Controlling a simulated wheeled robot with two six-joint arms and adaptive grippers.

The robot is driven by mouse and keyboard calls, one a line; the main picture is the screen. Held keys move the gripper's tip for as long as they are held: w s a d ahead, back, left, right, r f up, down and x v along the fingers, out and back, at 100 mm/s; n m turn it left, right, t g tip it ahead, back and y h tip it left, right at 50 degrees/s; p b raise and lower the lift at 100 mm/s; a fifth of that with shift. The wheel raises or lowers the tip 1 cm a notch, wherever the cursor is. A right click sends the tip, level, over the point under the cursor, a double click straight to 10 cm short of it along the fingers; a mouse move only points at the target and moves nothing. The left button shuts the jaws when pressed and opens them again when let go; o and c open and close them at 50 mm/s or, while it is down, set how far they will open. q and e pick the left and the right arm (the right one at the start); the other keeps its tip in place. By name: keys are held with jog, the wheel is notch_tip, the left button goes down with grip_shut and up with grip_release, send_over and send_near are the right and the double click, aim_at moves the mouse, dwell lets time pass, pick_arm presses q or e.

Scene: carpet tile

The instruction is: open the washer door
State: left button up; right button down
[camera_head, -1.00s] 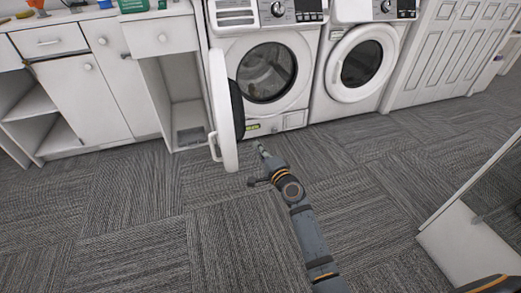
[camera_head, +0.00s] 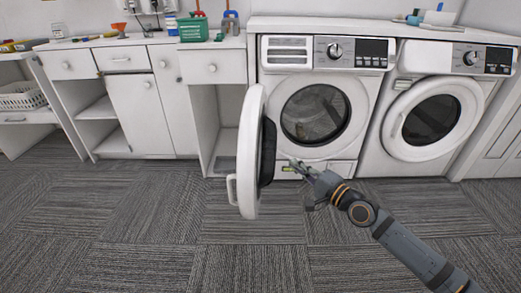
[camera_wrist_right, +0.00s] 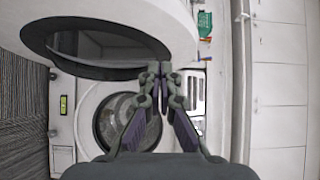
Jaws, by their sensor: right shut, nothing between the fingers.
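The left washer (camera_head: 312,80) is white and stands in the middle of the head view. Its round door (camera_head: 252,150) is swung wide open to the left, and the drum opening (camera_head: 314,115) shows. The door handle (camera_head: 231,189) is on the door's outer side. In the right wrist view my shut fingers (camera_wrist_right: 159,68) show in front of the door (camera_wrist_right: 172,22) and drum opening (camera_wrist_right: 117,118). I cannot tell if they touch the door. My left gripper is not in view.
A second washer or dryer (camera_head: 432,118) stands to the right, its round door shut. White cabinets (camera_head: 142,115) and a counter with a green box (camera_head: 199,29) are to the left. The carpet floor (camera_head: 150,225) in front is clear.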

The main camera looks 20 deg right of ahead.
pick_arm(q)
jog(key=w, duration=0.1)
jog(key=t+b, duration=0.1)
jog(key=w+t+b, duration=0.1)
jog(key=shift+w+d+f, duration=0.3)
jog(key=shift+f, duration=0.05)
pick_arm(e)
jog(key=s+a+x, duration=0.1)
jog(key=a+x, duration=0.1)
jog(key=x, duration=1)
jog(key=shift+w+a, duration=0.15)
jog(key=shift+a, duration=0.2)
